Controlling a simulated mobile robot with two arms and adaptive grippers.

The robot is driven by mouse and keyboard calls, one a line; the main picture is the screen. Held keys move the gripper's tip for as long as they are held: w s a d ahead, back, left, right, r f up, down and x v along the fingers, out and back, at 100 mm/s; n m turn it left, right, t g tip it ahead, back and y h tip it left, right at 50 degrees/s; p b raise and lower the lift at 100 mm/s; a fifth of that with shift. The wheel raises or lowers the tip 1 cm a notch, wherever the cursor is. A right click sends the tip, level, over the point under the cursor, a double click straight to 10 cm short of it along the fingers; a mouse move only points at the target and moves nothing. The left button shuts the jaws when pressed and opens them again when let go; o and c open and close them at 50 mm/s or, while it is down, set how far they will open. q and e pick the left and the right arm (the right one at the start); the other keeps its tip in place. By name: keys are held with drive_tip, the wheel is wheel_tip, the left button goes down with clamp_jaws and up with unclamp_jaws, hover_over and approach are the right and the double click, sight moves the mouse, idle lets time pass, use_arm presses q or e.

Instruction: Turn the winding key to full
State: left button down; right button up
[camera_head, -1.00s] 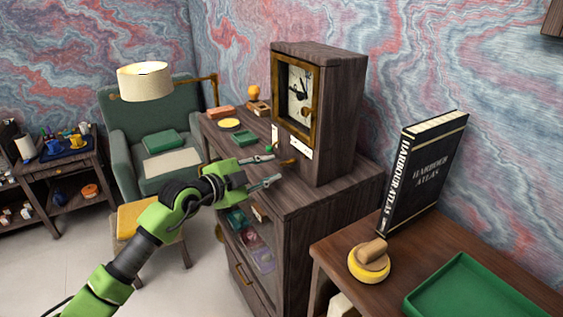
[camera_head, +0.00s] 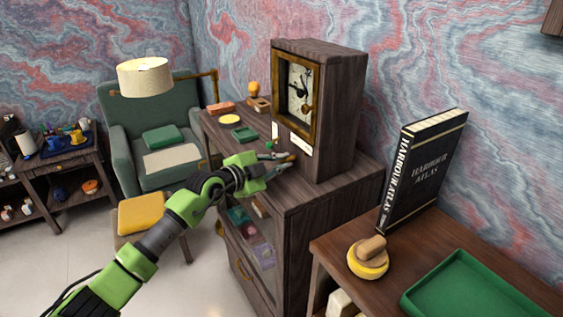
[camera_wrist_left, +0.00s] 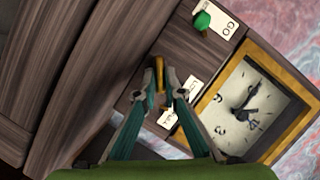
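The brass winding key (camera_wrist_left: 159,74) shows edge-on in the left wrist view, on the wooden clock (camera_head: 338,110) below its dial. My left gripper (camera_head: 290,162) has reached the lower front of the clock. In the left wrist view its two fingertips (camera_wrist_left: 160,86) stand on either side of the key, with what looks like a narrow gap beside it. In the head view the fingers largely hide the key. White labels (camera_wrist_left: 222,22) and a green knob (camera_wrist_left: 202,20) are beside the key; one label reads GO. My right gripper is not in view.
The clock stands on a dark wooden cabinet (camera_head: 318,196). A green box (camera_head: 244,134), a yellow disc (camera_head: 229,119) and small blocks lie on its top to the left. At right, a table holds a large book (camera_head: 424,172), a yellow round object (camera_head: 368,262) and a green tray (camera_head: 470,290).

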use_arm(q)
drive_tip(key=shift+s+d+f+m+t+p, duration=0.1)
drive_tip(key=shift+m+t+p, duration=0.4)
drive_tip(key=shift+m+p, duration=0.15)
drive_tip(key=shift+f+m+t, duration=0.25)
drive_tip(key=shift+m+t, duration=0.35)
drive_tip(key=shift+m, duration=0.65)
drive_tip(key=shift+m+b, duration=0.3)
drive_tip(key=shift+m, duration=0.1)
drive_tip(key=c, duration=2.1)
unclamp_jaws()
drive_tip(key=shift+c, duration=0.2)
drive_tip(key=f+v, duration=0.1)
drive_tip(key=v, duration=1.1)
drive_tip(key=shift+r, duration=0.4)
drive_tip(key=shift+s, duration=0.1)
